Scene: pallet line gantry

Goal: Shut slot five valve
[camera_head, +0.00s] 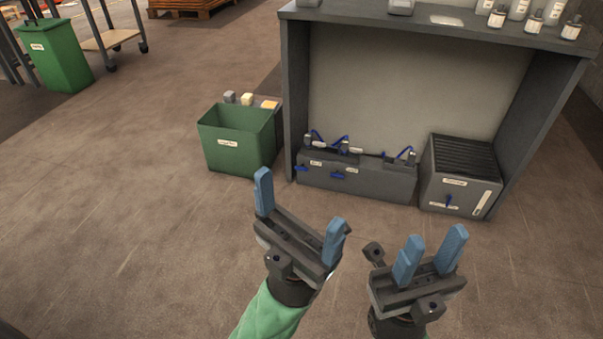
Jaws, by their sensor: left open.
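A dark grey manifold box (375,184) stands on the floor inside the grey bench frame, with blue hoses and fittings on top. Two blue valve handles show on its front, one at the left end (302,168) and one further right (337,175). White labels beside them are too small to read, so I cannot tell which valve is slot five. My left gripper (300,204) is open and empty, in front of the box and apart from it. My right gripper (433,243) is open and empty, in front of the louvred box.
A grey louvred box (460,184) with a blue handle (448,201) stands right of the manifold. A green bin (227,155) stands left of the bench frame (293,95). Bottles (534,20) stand on the bench top.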

